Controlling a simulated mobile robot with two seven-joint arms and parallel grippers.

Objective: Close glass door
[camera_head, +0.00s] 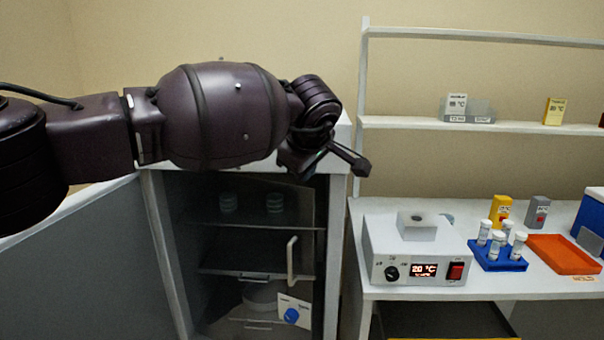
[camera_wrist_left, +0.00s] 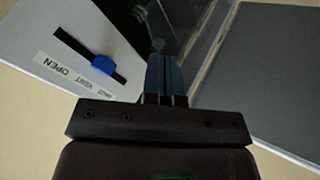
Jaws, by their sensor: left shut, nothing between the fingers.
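The glass door (camera_head: 301,215) is a dark see-through pane with a pale upright handle (camera_head: 292,262) near its right side, on the front of a white cabinet (camera_head: 333,240). A narrow strip shows right of the pane; I cannot tell how far the door stands open. My left arm reaches across above the cabinet from the left, its gripper (camera_head: 325,158) near the cabinet's top right, away from the handle. In the left wrist view the gripper (camera_wrist_left: 166,65) is shut and empty, with clear pane edges (camera_wrist_left: 205,45) beyond it. My right gripper is not in view.
A grey panel (camera_head: 75,270) stands left of the cabinet. A white panel with a blue slider (camera_wrist_left: 104,64) marked OPEN shows in the left wrist view. Right of the cabinet, a bench holds a white heater box (camera_head: 415,250), a blue tube rack (camera_head: 498,260) and an orange tray (camera_head: 563,254).

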